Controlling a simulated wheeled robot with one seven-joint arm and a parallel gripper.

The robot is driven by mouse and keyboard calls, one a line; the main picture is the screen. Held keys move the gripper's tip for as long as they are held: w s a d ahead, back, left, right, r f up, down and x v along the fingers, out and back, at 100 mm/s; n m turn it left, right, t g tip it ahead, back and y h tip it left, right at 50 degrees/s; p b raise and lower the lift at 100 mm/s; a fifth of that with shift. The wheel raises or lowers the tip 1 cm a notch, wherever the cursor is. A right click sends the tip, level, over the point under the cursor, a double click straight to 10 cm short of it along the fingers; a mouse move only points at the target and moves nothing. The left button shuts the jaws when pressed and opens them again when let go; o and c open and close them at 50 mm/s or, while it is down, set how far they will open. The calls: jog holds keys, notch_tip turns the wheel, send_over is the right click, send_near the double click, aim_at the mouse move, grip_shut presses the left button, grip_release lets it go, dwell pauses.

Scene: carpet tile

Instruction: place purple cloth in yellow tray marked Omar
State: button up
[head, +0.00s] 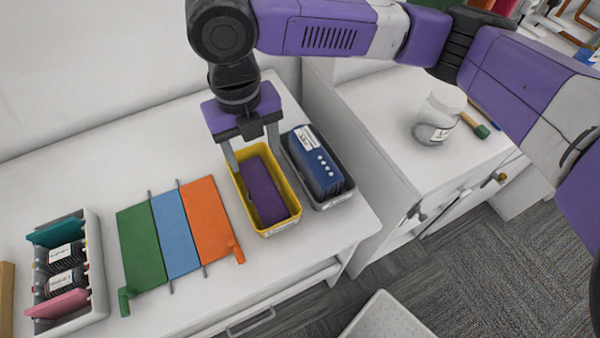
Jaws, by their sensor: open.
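The purple cloth (264,192) lies inside the yellow tray (283,229) near the right end of the white table. It looks like a flat folded rectangle on the tray's floor. A small label shows on the tray's front wall, too small to read. My gripper (251,156) is above the tray's far end, pointing down. Its two fingers are spread apart, one near the tray's far left corner and one near its far right side. Nothing shows held between them.
A grey tray (340,198) with a blue labelled box stands right beside the yellow tray. Green, blue and orange panels (176,235) lie to the left. A grey rack (99,285) stands further left. A jar (437,117) stands on the right-hand counter.

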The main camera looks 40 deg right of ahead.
jog(key=w+a+r+m+t+y, duration=0.1)
jog(key=a+r+m+t+y, duration=0.3)
jog(key=a, duration=0.6)
jog(key=w+a+r+m+t+y, duration=0.1)
jog(key=a+r+m+y, duration=0.3)
jog(key=a, duration=0.5)
jog(key=w+a+r+m+t+y, duration=0.1)
jog(key=a+r+m+t+y, duration=0.2)
jog(key=a+y, duration=0.5)
jog(key=s+d+f+m+t+h, duration=0.2)
jog(key=s+d+f+m+h, duration=0.3)
jog(key=s+d+f+m, duration=0.1)
jog(key=s+d+f+m+t+h, duration=0.3)
jog(key=s+d+f+m+h, duration=0.2)
jog(key=s+d+f+m, duration=0.1)
jog(key=s+d+f+m+t+h, duration=0.2)
jog(key=s+d+f+m+h, duration=0.3)
jog(key=s+d+m, duration=0.3)
jog(key=shift+d+f+m, duration=0.25)
jog(key=shift+f+m, duration=0.2)
jog(key=shift+m, duration=0.65)
jog(key=s+d+r, duration=0.1)
jog(key=s+d, duration=0.5)
jog(key=s, duration=0.5)
jog(key=shift+d+r+n+h, duration=0.35)
jog(key=shift+n+h, duration=0.05)
